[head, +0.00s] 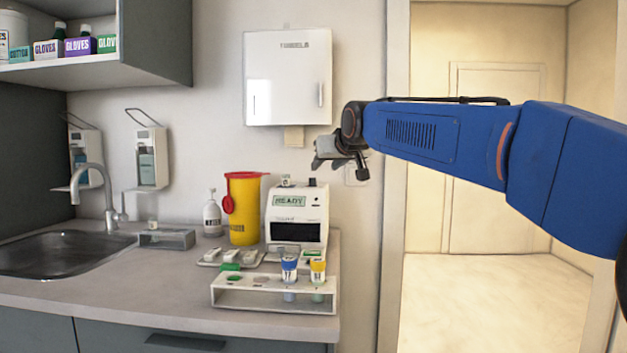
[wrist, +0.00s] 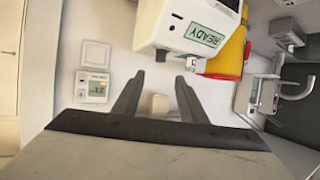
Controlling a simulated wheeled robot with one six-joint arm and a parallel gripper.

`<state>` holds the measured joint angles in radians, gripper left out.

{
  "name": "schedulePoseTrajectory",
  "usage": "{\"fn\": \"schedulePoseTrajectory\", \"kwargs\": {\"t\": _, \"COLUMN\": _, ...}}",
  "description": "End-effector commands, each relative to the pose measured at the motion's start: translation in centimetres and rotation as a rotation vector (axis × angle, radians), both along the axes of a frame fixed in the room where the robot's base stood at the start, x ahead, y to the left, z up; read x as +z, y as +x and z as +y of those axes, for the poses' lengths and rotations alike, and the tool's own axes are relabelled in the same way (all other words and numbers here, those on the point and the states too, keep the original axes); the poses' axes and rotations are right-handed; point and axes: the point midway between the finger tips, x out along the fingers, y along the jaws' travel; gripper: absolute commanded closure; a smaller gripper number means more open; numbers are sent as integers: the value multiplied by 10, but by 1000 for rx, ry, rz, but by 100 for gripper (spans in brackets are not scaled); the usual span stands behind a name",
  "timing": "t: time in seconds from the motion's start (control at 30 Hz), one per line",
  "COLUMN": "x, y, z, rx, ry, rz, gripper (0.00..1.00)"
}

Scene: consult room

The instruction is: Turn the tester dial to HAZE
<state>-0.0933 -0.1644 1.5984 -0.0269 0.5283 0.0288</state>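The white tester (head: 297,212) stands on the counter, its green display (head: 289,201) reading READY. It shows rotated at the top of the wrist view (wrist: 170,22). A small black knob (head: 312,182) sticks up from its top right and also shows in the wrist view (wrist: 162,54). It may be the dial; no HAZE mark is readable. A small white block (head: 286,181) sits beside it. My gripper (head: 338,163) is above and right of the tester, apart from it. In the wrist view its two fingers (wrist: 158,96) are spread with nothing held.
A yellow sharps bin (head: 244,212) and a pump bottle (head: 212,216) stand left of the tester. A white rack (head: 230,298) with two capped tubes is in front. A towel dispenser (head: 288,78) hangs above. The sink (head: 55,253) is far left.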

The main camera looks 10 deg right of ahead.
Motion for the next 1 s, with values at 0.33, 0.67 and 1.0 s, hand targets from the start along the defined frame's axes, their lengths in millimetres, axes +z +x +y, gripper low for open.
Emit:
{"fn": "schedulePoseTrajectory", "kwargs": {"t": 0.33, "x": -25, "y": 58, "z": 4, "rx": 0, "ry": 0, "rz": 4, "gripper": 62}}
{"fn": "schedulePoseTrajectory", "kwargs": {"t": 0.67, "x": -46, "y": 108, "z": 8, "rx": 0, "ry": 0, "rz": 3, "gripper": 62}}
{"fn": "schedulePoseTrajectory", "kwargs": {"t": 1.0, "x": -55, "y": 130, "z": 10, "rx": 0, "ry": 0, "rz": 1, "gripper": 62}}
